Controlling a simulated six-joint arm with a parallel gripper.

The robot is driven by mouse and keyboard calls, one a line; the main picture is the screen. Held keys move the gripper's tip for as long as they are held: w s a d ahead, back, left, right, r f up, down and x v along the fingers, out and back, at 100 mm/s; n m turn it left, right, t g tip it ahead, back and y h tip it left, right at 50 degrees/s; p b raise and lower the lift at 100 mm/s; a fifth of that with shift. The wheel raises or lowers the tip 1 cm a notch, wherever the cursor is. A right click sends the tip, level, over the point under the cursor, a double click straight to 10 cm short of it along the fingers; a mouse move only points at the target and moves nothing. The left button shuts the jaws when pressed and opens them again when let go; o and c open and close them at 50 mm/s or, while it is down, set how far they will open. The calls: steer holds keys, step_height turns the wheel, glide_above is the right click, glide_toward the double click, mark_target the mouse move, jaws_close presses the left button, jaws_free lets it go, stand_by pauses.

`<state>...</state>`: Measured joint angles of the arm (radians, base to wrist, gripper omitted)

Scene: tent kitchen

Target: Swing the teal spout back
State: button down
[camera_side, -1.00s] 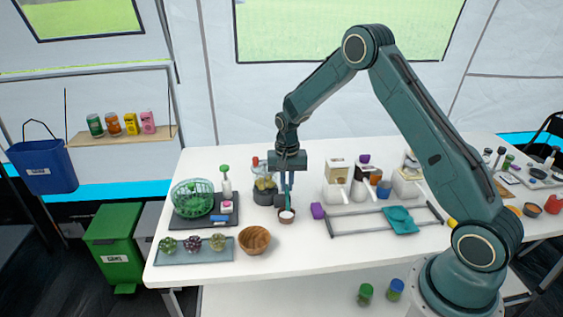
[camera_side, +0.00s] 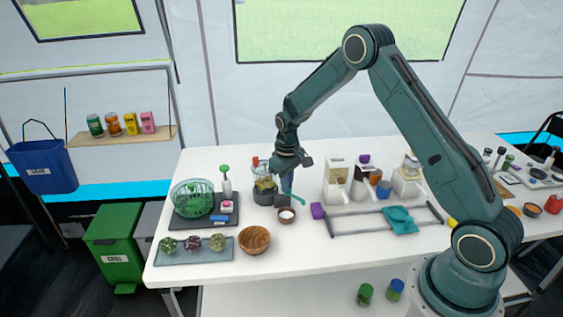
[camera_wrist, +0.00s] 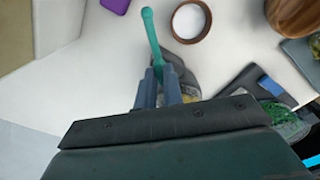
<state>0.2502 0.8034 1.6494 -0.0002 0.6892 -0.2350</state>
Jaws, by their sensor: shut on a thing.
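The teal spout (camera_wrist: 154,40) is a thin arm with a rounded tip in the wrist view. Its near end runs between the two fingers of my gripper (camera_wrist: 159,84), which are shut on it. In the side view my gripper (camera_side: 287,190) is low over the table, beside a clear-topped jar with a dark base (camera_side: 264,196). The spout (camera_side: 299,200) shows there as a short teal piece sticking out to the right of the fingers. Its tip is beside the small brown bowl of white contents (camera_side: 286,215), not over it. The spout's root is hidden by my gripper.
A purple block (camera_side: 317,211) sits right of the small bowl. A wooden bowl (camera_side: 254,240) stands in front. A dark tray (camera_side: 231,216) with a green basket (camera_side: 193,199) is at the left. White dispensers (camera_side: 336,184) and a grey rail frame (camera_side: 350,226) are at the right.

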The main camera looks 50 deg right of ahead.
steer(key=n, duration=0.4)
steer(key=shift+n, duration=0.3)
steer(key=n, duration=0.4)
steer(key=shift+n, duration=0.3)
steer(key=c, duration=1.8)
jaws_free()
step_height(320, 180, up, 14)
